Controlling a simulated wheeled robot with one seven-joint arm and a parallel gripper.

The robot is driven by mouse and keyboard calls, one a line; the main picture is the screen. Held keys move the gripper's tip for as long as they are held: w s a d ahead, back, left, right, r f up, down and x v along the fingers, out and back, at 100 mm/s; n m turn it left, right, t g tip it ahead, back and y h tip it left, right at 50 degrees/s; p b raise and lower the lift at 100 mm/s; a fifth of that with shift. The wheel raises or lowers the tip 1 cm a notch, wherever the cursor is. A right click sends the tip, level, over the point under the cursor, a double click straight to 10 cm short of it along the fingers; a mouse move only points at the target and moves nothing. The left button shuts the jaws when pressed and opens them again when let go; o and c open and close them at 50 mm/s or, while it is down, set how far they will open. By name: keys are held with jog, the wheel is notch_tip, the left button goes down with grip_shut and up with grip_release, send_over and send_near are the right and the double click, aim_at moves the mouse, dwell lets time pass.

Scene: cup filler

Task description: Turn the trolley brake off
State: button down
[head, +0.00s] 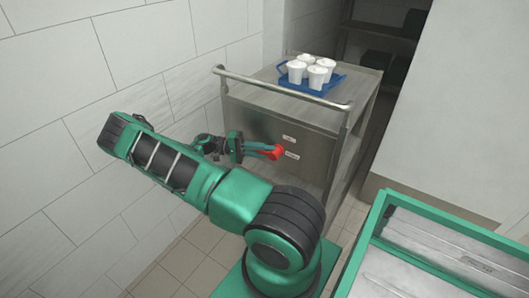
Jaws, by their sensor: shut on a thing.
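The trolley (258,128) is a grey metal cart with a tubular push handle (282,88) across its near end. A red brake lever with a round red hub (277,152) is on its end panel. The lever points left from the hub, roughly level. Two small white labels, an upper one (289,139) and a lower one (292,155), sit beside the hub; their writing is too small to read. My gripper (243,149) is shut on the lever's left end, below the handle. The jaws partly hide that end.
A blue tray (334,83) with several white cups (317,77) stands on the trolley top. A tiled wall (60,70) runs close along the left. A green-framed unit (385,205) is at the lower right. Tiled floor (185,260) shows between.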

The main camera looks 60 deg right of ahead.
jog(key=shift+f, duration=0.15)
jog(key=c, duration=1.6)
grip_release()
jog(key=shift+w, duration=0.1)
jog(key=shift+c, duration=0.2)
jog(key=v, duration=1.1)
